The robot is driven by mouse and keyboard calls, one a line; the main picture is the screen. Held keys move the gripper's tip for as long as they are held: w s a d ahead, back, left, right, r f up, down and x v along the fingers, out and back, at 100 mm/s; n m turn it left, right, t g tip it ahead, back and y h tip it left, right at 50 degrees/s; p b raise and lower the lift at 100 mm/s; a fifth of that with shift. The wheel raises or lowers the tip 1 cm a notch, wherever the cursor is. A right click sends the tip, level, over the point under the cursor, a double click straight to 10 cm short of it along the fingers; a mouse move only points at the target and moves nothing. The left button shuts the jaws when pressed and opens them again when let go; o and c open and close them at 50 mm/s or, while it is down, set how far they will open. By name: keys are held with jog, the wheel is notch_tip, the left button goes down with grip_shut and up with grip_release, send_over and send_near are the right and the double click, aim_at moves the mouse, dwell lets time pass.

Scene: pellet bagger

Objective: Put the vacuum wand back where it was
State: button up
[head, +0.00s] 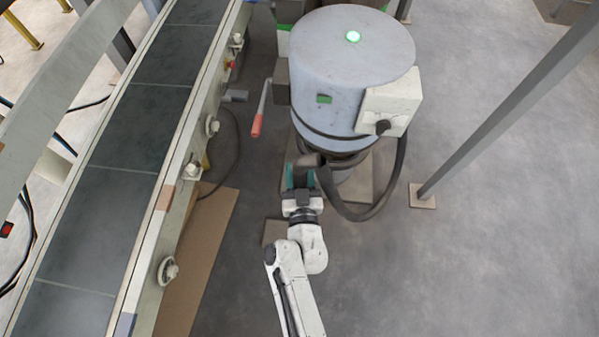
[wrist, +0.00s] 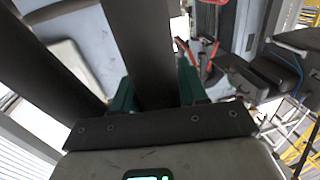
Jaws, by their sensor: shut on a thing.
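The vacuum wand (head: 308,160) is a dark tube at the front of the vacuum drum (head: 345,90), a blue-grey cylinder with a lit green lamp on top. My gripper (head: 301,176), with green fingers, is shut on the wand just in front of the drum's lower part. In the wrist view the wand (wrist: 148,50) stands as a broad dark bar between the two green fingers. A black hose (head: 375,212) loops from the wand side up to the pale box (head: 390,103) on the drum. The wand's lower end and any holder for it are hidden.
A conveyor (head: 130,125) runs along the left, with knobs on its side rail. A crank with a red handle (head: 257,126) sticks out between conveyor and drum. A grey slanted post (head: 500,115) stands at the right. The floor at the lower right is clear.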

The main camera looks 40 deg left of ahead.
jog(key=shift+f, duration=0.1)
jog(key=o, duration=1.2)
jog(key=shift+c, duration=0.2)
jog(key=p+v, duration=0.3)
jog(key=v, duration=0.9)
jog(key=shift+d, duration=0.1)
